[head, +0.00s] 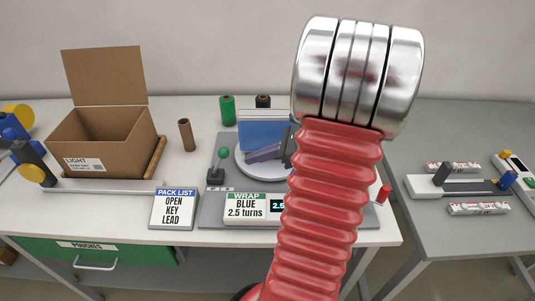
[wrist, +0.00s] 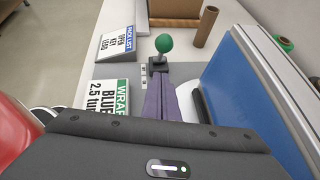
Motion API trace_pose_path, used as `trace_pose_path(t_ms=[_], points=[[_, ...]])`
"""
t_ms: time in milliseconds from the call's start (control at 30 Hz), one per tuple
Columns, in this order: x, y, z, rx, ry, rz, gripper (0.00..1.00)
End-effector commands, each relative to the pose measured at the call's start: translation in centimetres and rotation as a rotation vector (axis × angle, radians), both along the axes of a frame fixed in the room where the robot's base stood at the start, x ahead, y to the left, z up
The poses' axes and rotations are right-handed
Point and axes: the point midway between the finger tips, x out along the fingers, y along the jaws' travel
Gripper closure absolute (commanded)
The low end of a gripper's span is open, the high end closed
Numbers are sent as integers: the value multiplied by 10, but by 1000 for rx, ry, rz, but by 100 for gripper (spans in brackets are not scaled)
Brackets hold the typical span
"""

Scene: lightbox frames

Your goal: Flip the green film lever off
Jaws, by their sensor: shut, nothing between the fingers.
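The green film lever has a round green knob (head: 222,153) on a short stem. It rises from a dark base (head: 215,176) on the grey wrapping station. In the wrist view the knob (wrist: 164,43) stands just beyond my fingertips. The lever looks near upright; I cannot tell which setting it is in. Small marks beside the base are too small to read. My gripper (head: 248,158) has purple fingers, shut and empty, pointing at the lever from its right in the head view. In the wrist view the fingertips (wrist: 158,76) overlap the base's near edge; contact is unclear.
A WRAP sign (head: 246,208), a pack list sign (head: 173,208), an open carton (head: 100,140) and a brown tube (head: 186,134) surround the lever. My red arm hides the station's right part.

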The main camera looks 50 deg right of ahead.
Motion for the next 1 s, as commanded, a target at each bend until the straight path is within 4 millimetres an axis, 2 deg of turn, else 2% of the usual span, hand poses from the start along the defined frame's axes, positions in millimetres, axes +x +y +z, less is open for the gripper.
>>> trace_pose_path(t_ms=[200,400,700,733,1000], points=[[25,13,4,-1,-1,3,100],[36,18,7,-1,0,2,100],[38,19,7,-1,0,1,100],[38,26,8,0,0,1,100],[37,18,9,-8,8,-3,100]])
